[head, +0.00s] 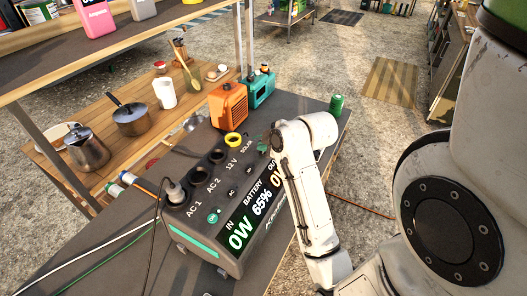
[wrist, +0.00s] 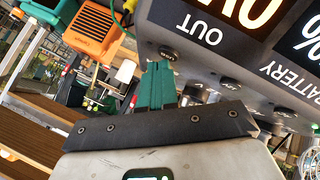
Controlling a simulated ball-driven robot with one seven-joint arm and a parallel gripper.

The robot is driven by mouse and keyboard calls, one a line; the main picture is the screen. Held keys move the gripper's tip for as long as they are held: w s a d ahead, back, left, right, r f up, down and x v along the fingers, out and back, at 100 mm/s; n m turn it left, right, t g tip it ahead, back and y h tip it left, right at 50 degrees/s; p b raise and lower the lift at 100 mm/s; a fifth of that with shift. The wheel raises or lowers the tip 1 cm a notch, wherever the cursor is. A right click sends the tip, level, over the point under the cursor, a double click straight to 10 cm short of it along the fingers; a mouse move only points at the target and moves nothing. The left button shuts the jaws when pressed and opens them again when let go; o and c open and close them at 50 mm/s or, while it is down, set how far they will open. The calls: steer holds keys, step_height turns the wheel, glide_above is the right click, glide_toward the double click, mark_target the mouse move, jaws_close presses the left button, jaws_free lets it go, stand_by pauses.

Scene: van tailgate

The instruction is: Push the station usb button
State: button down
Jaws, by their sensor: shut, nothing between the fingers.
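The power station (head: 205,240) is a grey box on the tailgate surface, with a lit display reading "IN 0W", "BATTERY 65%" and a partly covered "OUT". In the wrist view it appears upside down. Its round dark USB button (wrist: 170,52) sits beside the OUT part of the display. My arm hides that button in the head view. My gripper (wrist: 157,70) has green fingers, shut and empty, with the tips just below the USB button in the wrist view. I cannot tell whether they touch the panel. The gripper is mostly hidden in the head view (head: 264,142).
Other buttons, 12 V (wrist: 231,84) and AC (wrist: 285,112), lie along the same panel. A plug (head: 175,192) with a cable sits in AC 1. An orange box (head: 228,106), a teal box (head: 261,90) and a green can (head: 336,105) stand behind.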

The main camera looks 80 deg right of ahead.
steer(key=shift+f, duration=0.2)
stand_by(0.4)
steer(key=shift+r, duration=0.1)
steer(key=shift+r+p, duration=0.55)
steer(key=shift+p, duration=0.2)
step_height(320, 180, up, 6)
steer(key=p, duration=0.6)
